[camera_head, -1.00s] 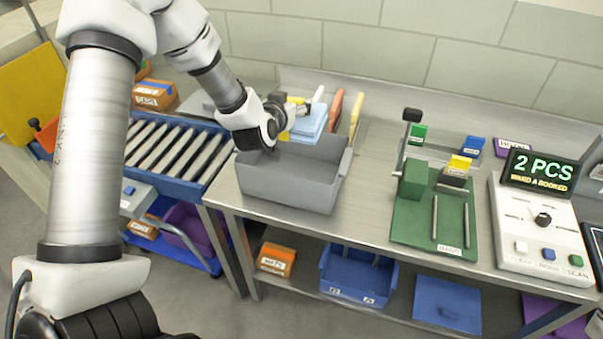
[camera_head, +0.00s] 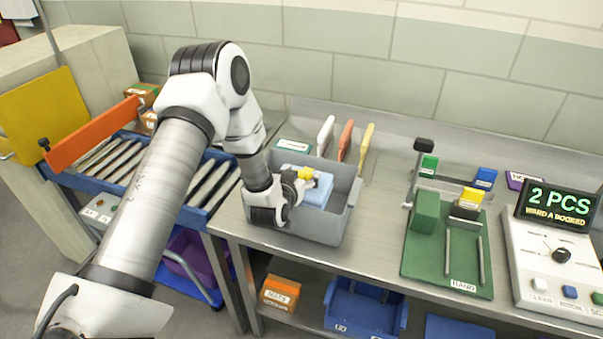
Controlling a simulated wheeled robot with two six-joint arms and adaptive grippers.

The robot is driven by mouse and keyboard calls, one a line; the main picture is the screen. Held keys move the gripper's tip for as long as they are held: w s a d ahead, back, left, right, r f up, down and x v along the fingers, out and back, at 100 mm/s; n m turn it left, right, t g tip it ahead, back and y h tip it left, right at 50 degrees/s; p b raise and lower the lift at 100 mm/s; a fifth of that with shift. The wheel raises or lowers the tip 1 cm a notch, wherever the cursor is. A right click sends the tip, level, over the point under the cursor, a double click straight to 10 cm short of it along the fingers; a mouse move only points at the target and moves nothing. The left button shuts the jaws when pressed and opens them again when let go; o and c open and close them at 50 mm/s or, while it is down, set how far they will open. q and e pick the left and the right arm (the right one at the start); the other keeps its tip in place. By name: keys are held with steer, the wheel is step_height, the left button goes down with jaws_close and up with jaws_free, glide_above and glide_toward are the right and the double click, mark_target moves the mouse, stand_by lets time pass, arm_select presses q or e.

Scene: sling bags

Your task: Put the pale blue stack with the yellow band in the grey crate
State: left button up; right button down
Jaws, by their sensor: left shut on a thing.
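The grey crate (camera_head: 318,228) stands on the metal table, left of the middle. The pale blue stack (camera_head: 319,192) with its yellow band (camera_head: 306,174) is at the crate's opening, within its rim. My left gripper (camera_head: 298,185) is shut on the stack at its left side, over the crate. The gripper hides part of the stack and the crate's left inside. I cannot tell whether the stack touches the crate's floor. My right gripper is not in view.
White, orange and yellow upright dividers (camera_head: 347,140) stand behind the crate. A green fixture (camera_head: 447,250) and a counter box showing "2 PCS" (camera_head: 555,240) are to the right. A roller conveyor (camera_head: 200,185) lies left. An orange bar (camera_head: 95,135) crosses its far end.

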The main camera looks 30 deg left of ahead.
arm_select(q)
steer(key=shift+w, duration=0.15)
steer(key=shift+f+b, duration=0.25)
steer(key=shift+b, duration=0.15)
steer(key=shift+f, duration=0.4)
steer(key=o, duration=1.7)
steer(key=shift+o, duration=0.2)
steer(key=shift+s+r, duration=0.1)
steer(key=shift+s, duration=0.1)
